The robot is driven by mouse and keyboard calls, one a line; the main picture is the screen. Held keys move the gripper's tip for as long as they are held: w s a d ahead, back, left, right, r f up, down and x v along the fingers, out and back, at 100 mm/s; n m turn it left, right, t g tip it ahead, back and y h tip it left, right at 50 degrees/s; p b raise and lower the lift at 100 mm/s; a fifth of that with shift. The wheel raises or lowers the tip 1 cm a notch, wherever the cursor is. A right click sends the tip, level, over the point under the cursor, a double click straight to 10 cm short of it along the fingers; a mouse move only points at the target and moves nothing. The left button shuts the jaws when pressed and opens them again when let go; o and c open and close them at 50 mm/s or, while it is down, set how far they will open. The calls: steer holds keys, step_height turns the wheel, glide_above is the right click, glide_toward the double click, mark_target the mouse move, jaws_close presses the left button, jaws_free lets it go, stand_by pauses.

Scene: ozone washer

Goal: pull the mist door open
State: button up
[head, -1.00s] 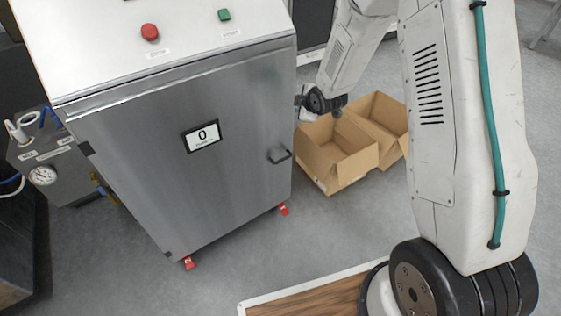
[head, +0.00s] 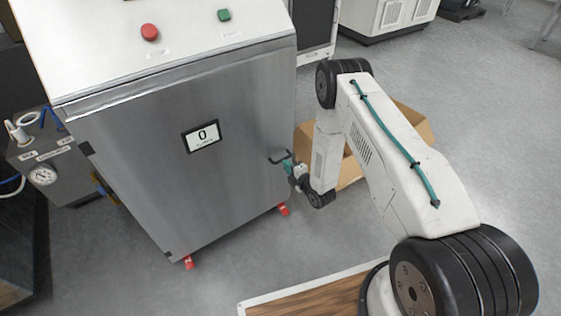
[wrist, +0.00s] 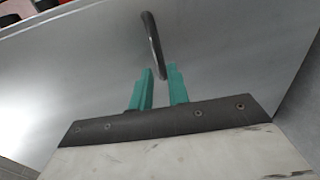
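The mist door (head: 190,150) is the brushed steel front of the cabinet, with a small display reading 0. It looks shut. Its dark bar handle (head: 279,157) is at the right edge of the door. My gripper (head: 288,167) is right at the handle. In the wrist view, the two teal fingers of my gripper (wrist: 160,80) are apart, and the lower end of the curved handle (wrist: 152,42) reaches down to the gap between their tips. I cannot tell whether the fingers touch the handle.
A red button (head: 149,32) and a green button (head: 224,15) are on the cabinet's sloped top. Cardboard boxes (head: 415,122) stand on the floor behind my arm. A unit with a gauge (head: 43,175) is at left. The floor before the door is clear.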

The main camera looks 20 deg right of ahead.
mark_target(281, 160)
steer(key=shift+x, duration=2.75)
jaws_close()
steer(key=shift+s, duration=0.1)
